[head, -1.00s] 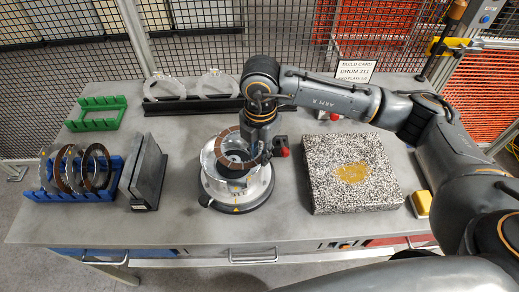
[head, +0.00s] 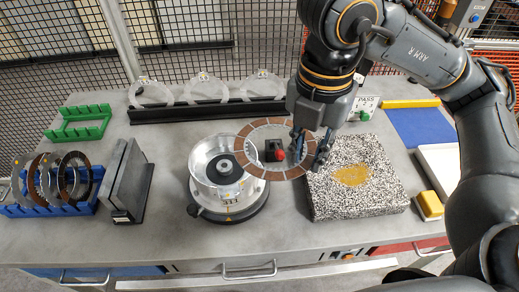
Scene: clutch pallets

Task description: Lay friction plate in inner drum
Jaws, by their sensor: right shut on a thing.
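The friction plate (head: 243,150), a ring with brown segments, is held by its right side in my right gripper (head: 309,152). The fingers are shut on its rim. The plate appears raised above the table, right of the inner drum (head: 207,184), and its left edge overlaps the drum's right rim in the picture. The drum is an open silver bowl with a dark central hub (head: 227,166), standing on a round dark-rimmed base. No plate shows inside the visible part of the drum. My left gripper is out of view.
A blue rack (head: 50,210) holds several upright rings at left, beside dark upright slabs (head: 130,185). A green rack (head: 78,134) is empty. Clear rings stand in a black rack (head: 205,110) behind. A speckled block (head: 355,200) lies right. A small black-and-red item (head: 276,153) shows through the plate.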

